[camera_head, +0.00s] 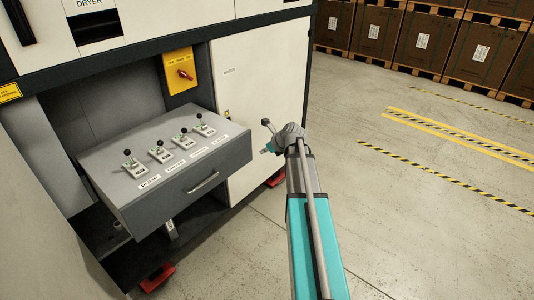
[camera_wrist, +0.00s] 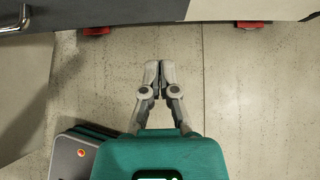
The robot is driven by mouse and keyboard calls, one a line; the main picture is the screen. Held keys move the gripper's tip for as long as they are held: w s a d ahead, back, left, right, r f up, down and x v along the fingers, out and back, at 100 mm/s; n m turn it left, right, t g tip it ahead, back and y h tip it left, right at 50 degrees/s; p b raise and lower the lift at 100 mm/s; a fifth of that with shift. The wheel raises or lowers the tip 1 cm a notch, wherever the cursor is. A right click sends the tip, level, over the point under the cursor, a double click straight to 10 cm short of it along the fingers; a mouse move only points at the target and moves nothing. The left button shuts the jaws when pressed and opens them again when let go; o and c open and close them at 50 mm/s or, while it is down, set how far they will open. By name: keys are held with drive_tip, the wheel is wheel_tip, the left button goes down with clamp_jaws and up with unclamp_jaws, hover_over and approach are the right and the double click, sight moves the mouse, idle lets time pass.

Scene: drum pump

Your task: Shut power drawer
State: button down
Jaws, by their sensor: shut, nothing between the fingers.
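The power drawer (camera_head: 190,191) is a grey drawer standing pulled out of the machine cabinet in the head view. Its top carries a row of several black-knobbed levers (camera_head: 160,151) on white plates with labels. A silver handle (camera_head: 203,182) is on its front. In the wrist view a bright handle (camera_wrist: 16,17) shows at the top left corner. My gripper (camera_wrist: 160,66) is shut and empty, fingertips together over bare floor in the wrist view. In the head view my arm's end is to the right of the drawer, apart from it; its fingertips are hard to make out there.
The cabinet's white door (camera_head: 262,95) stands behind and right of the drawer. A yellow panel with a red switch (camera_head: 185,74) is above it. Red feet (camera_head: 158,277) stick out low down. Crates on pallets (camera_head: 425,45) stand far back. The striped floor at right is clear.

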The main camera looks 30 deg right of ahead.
sight(246, 153)
drive_tip(key=b+x, duration=0.1)
drive_tip(key=x, duration=0.1)
drive_tip(key=b+x, duration=0.1)
drive_tip(key=x, duration=0.2)
drive_tip(key=w+r+b+x, duration=0.1)
drive_tip(key=x, duration=0.2)
drive_tip(key=shift+w+a+r+b, duration=0.1)
drive_tip(key=shift+a+b, duration=0.05)
drive_tip(key=shift+b, duration=0.2)
drive_tip(key=shift+w+a, duration=0.3)
drive_tip(key=shift+w, duration=0.35)
